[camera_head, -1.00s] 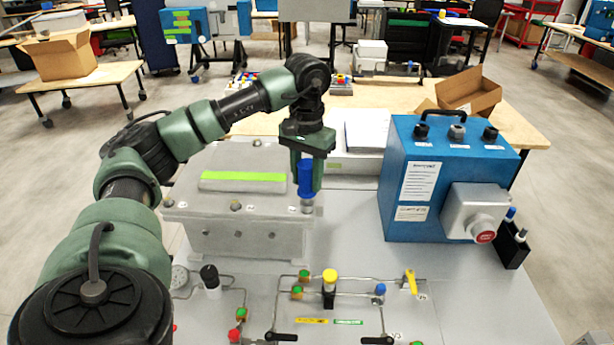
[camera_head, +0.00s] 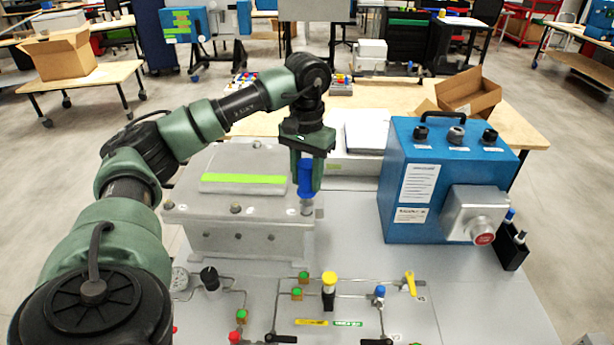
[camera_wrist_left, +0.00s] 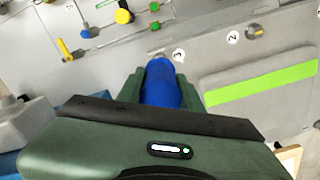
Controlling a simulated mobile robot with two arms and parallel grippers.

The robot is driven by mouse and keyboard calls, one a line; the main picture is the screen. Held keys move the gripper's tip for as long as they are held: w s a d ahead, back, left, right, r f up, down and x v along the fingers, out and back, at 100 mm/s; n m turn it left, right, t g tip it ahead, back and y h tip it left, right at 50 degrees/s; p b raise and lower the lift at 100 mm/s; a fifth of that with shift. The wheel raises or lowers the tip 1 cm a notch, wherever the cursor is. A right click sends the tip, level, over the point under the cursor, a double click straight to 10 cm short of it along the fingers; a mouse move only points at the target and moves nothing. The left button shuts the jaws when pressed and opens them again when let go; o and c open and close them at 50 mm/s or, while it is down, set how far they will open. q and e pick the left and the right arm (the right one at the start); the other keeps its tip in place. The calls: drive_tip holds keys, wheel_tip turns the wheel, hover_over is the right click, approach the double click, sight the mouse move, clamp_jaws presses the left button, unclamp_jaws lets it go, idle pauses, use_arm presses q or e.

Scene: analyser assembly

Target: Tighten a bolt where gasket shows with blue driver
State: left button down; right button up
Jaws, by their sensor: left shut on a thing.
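My left gripper (camera_head: 307,175) is shut on the blue driver (camera_head: 306,186). It holds the driver upright, tip down, over the front right corner of the grey box (camera_head: 215,238) with a green-striped lid. In the left wrist view the driver (camera_wrist_left: 161,84) stands between the fingers beside the label 3, and it hides the bolt there. Another bolt (camera_wrist_left: 255,31) shows beside the label 2. In the head view, bolts show at the lid's front middle (camera_head: 235,208) and front left corner (camera_head: 168,206). I cannot make out a gasket. My right gripper is not in view.
A blue control box (camera_head: 400,226) with a grey red-button unit stands to the right. A black holder (camera_head: 511,247) with a blue-topped tool is beside it. Pipes and valves, including a yellow-topped one (camera_head: 329,278), cover the front of the panel.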

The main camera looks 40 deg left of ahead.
sight(307, 163)
use_arm(q)
wheel_tip(307, 163, up, 2)
drive_tip(key=shift+s+r+p, duration=0.1)
drive_tip(key=shift+p, duration=0.4)
drive_tip(key=shift+r+p, duration=1.35)
drive_tip(key=shift+r, duration=0.2)
